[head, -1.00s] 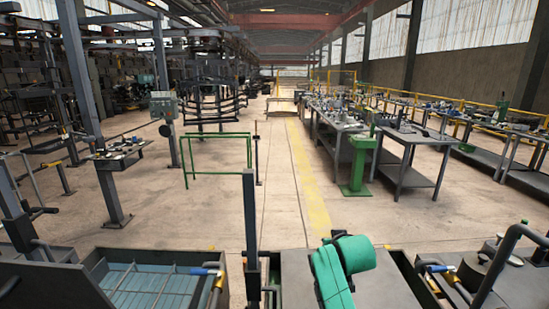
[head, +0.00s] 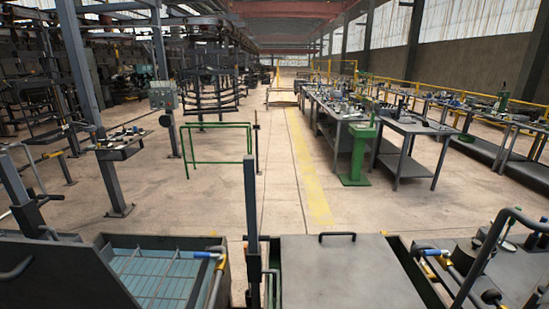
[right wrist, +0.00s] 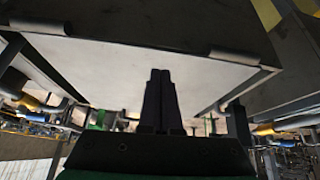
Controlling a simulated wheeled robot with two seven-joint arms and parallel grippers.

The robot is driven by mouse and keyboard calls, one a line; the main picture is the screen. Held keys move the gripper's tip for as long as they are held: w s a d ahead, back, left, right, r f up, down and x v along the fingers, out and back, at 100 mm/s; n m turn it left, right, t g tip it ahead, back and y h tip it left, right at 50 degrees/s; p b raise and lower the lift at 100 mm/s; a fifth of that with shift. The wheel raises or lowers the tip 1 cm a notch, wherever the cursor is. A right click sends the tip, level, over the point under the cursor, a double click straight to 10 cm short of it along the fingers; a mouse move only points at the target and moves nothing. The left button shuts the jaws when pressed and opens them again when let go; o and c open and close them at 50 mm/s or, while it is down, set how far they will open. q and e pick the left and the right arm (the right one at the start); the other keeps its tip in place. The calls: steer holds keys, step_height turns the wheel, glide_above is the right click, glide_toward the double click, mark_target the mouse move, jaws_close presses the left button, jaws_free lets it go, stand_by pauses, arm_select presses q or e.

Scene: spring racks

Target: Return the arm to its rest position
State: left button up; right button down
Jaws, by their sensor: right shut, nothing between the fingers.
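My right gripper (right wrist: 161,76) shows in the right wrist view, its two dark fingers pressed together with nothing between them. A pale flat panel (right wrist: 130,65) with dark edges lies beyond the fingers. I cannot tell how far it is from them. Neither arm shows in the head view now, and my left gripper is in no view.
In the head view, a grey lidded box (head: 345,275) stands front and centre beside a dark upright post (head: 252,215). A blue-lined bin (head: 165,275) is at the lower left. A green rail frame (head: 217,127) and workbenches (head: 405,127) stand farther off. The middle aisle floor is clear.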

steer(key=s+d+f+n+g, duration=0.1)
steer(key=s+g, duration=0.2)
steer(key=s, duration=1.1)
step_height(320, 180, down, 31)
steer(key=s+g+b, duration=0.1)
steer(key=s+b, duration=0.1)
steer(key=b, duration=0.4)
steer(key=s+d+f+g+b, duration=0.1)
steer(key=s+d+f+b, duration=0.2)
steer(key=s+f, duration=1.3)
steer(key=shift+f+n+b, duration=0.4)
steer(key=shift+f+b, duration=0.1)
steer(key=shift+f, duration=0.05)
